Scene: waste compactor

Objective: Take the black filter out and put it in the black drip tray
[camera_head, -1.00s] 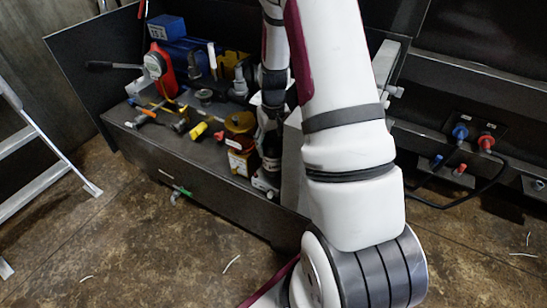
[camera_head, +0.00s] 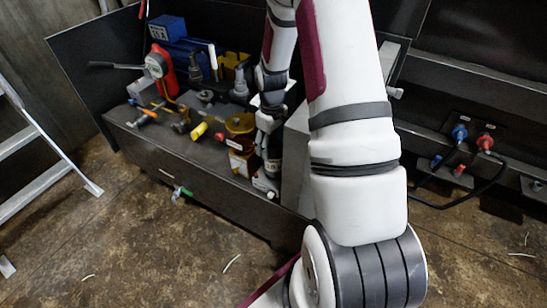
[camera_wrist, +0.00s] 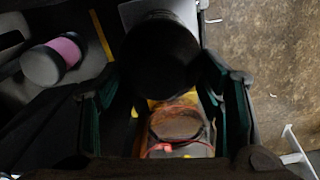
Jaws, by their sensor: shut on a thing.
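The black filter (camera_wrist: 160,58), a dark cylinder, stands between the green-padded fingers of my gripper (camera_wrist: 163,82) in the wrist view. My gripper is shut on it. In the head view my gripper (camera_head: 269,122) is at the right end of the dark workbench, just right of a brown and yellow unit. A dark cylinder shape (camera_head: 272,150) shows below it there, partly hidden by my arm; I cannot tell whether it is clear of its seat. I cannot pick out the black drip tray with certainty in either view.
The brown round-topped unit (camera_head: 239,124) stands close beside my gripper. A red pump (camera_head: 161,70), a blue box (camera_head: 167,28) and several tools crowd the bench (camera_head: 150,148). A pink-banded cylinder (camera_wrist: 65,50) lies left in the wrist view. A ladder (camera_head: 45,145) stands left; the floor is mostly open.

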